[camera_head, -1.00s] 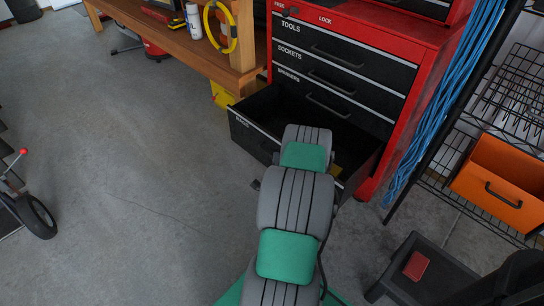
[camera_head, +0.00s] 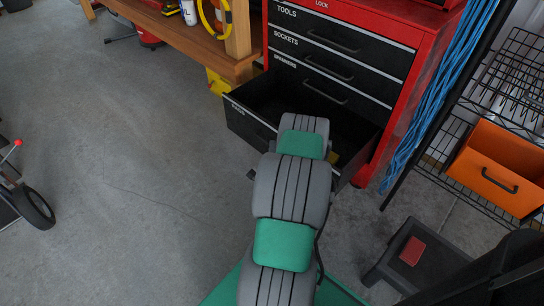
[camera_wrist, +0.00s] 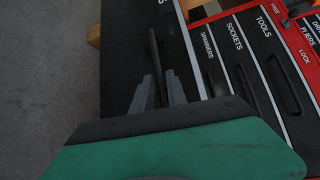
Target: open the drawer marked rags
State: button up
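The rags drawer (camera_head: 250,127) is the lowest drawer of the red tool cabinet (camera_head: 400,128). It stands pulled well out, and its dark inside shows in the head view. Its small white label is hard to read at this angle. In the wrist view its black front (camera_wrist: 122,72) carries a dark bar handle (camera_wrist: 153,50). My gripper (camera_wrist: 158,80) is at this front, with its two grey fingers on either side of the handle, seemingly closed on it. In the head view my arm hides the fingers and part of the drawer front.
The tools, sockets and spanners drawers above are shut. A wooden workbench (camera_head: 190,45) is at left of the cabinet. At right are a blue cable bundle (camera_head: 440,95), a wire rack with an orange bin (camera_head: 497,168), and a dark stool (camera_head: 400,262).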

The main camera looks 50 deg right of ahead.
jog(key=f+v, duration=0.1)
jog(key=v, duration=0.5)
jog(key=shift+s+a+r+b, duration=0.25)
jog(key=shift+r+b, duration=0.1)
jog(key=shift+r, duration=0.2)
